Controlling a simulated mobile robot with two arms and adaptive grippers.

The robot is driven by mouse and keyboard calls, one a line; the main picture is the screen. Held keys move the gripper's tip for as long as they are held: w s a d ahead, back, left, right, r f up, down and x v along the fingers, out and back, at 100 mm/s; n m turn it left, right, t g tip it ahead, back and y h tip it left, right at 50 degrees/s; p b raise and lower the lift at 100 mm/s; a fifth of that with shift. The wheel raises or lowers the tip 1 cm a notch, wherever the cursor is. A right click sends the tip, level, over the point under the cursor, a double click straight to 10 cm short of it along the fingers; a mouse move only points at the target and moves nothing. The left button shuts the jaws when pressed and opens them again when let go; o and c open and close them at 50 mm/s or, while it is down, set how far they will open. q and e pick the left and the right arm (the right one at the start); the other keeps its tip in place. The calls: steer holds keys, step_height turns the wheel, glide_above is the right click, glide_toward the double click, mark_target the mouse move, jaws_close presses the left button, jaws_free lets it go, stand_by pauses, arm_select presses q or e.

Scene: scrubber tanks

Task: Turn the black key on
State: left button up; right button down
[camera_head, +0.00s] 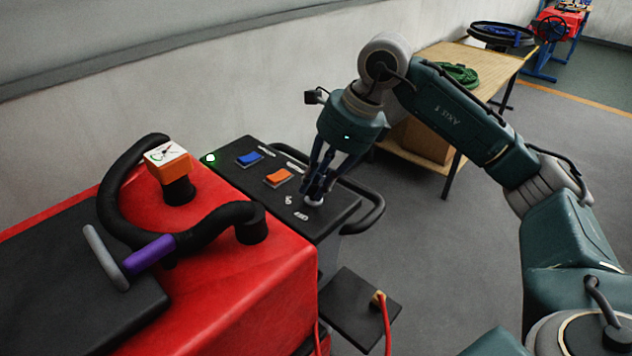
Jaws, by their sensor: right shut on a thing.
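My right gripper (314,190) reaches down from the right onto the black control panel (240,185) of the red machine. Its fingers are shut on the black key, at a round pale key base (313,202) near the panel's right end. The fingers hide the key almost wholly, so I cannot tell which way it is turned. Small white markings (300,215) lie on the panel just left of the key base. My left gripper is not in view.
A wooden table (440,60) stands behind; grey floor is clear at right.

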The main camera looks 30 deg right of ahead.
steer(key=c, duration=1.6)
jaws_free()
steer(key=shift+r, duration=0.15)
steer(key=shift+c, duration=0.2)
steer(key=v, duration=1.2)
steer(key=shift+d, duration=0.1)
